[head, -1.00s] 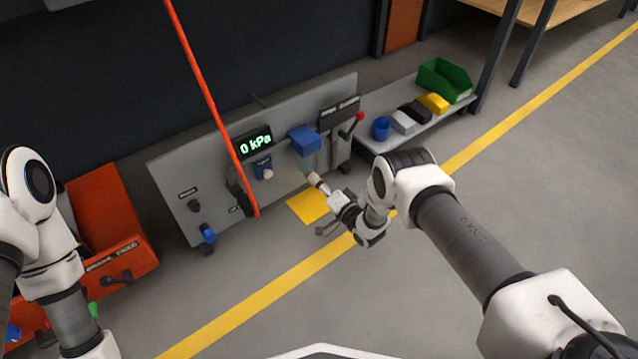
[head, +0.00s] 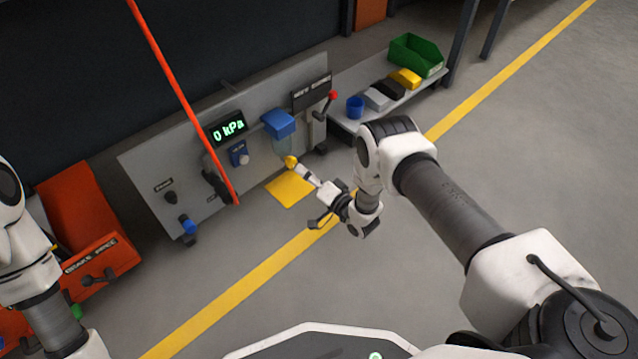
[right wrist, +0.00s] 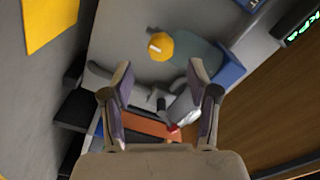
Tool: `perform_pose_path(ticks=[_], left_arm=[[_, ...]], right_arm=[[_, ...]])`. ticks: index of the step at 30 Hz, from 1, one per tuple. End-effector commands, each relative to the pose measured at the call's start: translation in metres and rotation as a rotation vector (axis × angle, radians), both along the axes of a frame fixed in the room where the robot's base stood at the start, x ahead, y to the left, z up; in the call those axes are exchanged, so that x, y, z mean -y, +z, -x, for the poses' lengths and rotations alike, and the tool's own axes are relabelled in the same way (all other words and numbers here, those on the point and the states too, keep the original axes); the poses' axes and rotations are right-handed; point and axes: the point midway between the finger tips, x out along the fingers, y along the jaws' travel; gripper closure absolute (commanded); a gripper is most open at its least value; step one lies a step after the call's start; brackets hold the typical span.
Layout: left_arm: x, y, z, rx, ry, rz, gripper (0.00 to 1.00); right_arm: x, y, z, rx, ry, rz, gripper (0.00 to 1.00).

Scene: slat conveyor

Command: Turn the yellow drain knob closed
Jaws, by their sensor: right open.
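The yellow drain knob (head: 290,161) sits under the clear bowl of the blue-topped unit (head: 279,124) on the grey panel. In the right wrist view the knob (right wrist: 160,46) is a round yellow cap with a pale mark on its face. My right gripper (head: 304,172) points at the knob from the front right. In the right wrist view its two fingers (right wrist: 160,85) are spread and empty, and the knob shows beyond the fingertips, not between them. Contact is not visible. My left arm shows at the left edge, but its gripper is out of view.
A red hose (head: 180,95) hangs in front of the panel, left of the 0 kPa display (head: 228,129). A red-handled lever (head: 333,95) stands right of the blue unit. A low shelf (head: 347,122) holds bins. Floor in front is clear.

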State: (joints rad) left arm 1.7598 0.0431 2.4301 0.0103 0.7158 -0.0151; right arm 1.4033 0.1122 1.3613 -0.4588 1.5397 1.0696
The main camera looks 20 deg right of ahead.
Motion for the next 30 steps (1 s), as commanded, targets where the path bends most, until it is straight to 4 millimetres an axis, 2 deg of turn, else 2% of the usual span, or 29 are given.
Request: perform_pose_path(ticks=[3,6,10,30], left_arm=[[0.0,0.0,0.0,0.0,0.0,0.0,0.6],[0.0,0.0,0.0,0.0,0.0,0.0,0.6],[0.0,0.0,0.0,0.0,0.0,0.0,0.6],[0.0,0.0,0.0,0.001,0.0,0.0,0.6]], right_arm=[[0.012,0.0,0.03,-0.003,-0.003,-0.001,0.4],[0.019,0.0,0.05,-0.003,-0.002,-0.001,0.4],[0.024,0.0,0.065,-0.001,-0.001,-0.001,0.4],[0.025,0.0,0.068,0.0,-0.001,0.0,0.4]])
